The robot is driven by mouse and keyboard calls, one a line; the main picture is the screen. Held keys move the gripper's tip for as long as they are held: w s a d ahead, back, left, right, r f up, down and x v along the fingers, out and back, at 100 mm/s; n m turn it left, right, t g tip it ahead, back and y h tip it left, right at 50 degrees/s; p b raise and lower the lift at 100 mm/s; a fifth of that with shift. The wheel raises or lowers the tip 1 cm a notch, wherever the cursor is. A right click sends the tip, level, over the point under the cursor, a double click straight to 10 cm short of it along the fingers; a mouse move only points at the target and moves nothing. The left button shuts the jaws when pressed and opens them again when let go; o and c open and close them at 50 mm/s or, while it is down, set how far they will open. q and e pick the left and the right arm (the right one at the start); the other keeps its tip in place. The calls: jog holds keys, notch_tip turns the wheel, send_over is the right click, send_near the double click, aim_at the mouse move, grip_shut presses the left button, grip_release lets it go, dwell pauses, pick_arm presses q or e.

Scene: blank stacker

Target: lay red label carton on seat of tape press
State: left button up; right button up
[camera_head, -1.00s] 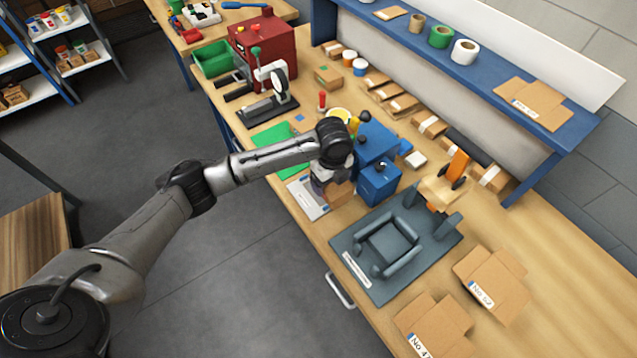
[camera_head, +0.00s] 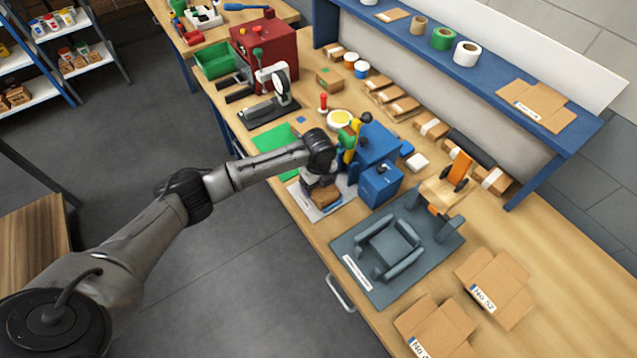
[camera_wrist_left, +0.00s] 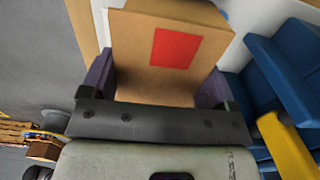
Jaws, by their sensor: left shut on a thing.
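The carton (camera_wrist_left: 135,60) is plain brown with a red label (camera_wrist_left: 175,48) on the face shown in the left wrist view. My left gripper (camera_wrist_left: 157,78) is shut on it, with a purple finger at each side. In the head view the carton (camera_head: 326,197) shows as a small brown block under my left gripper (camera_head: 320,186), over a white plate (camera_head: 315,211); I cannot tell whether it touches the plate. The tape press (camera_head: 359,283) has a dark grey base, a raised seat (camera_head: 388,248) that looks empty, and an orange part at its back right. My right gripper is out of view.
A blue machine (camera_head: 381,184) stands close to the right of my left gripper, between it and the tape press. Flat cartons (camera_head: 495,285) lie right of the press. A green mat (camera_head: 277,138) lies to the left.

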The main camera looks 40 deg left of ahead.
pick_arm(q)
jog(key=shift+f, duration=0.1)
jog(key=o, duration=0.8)
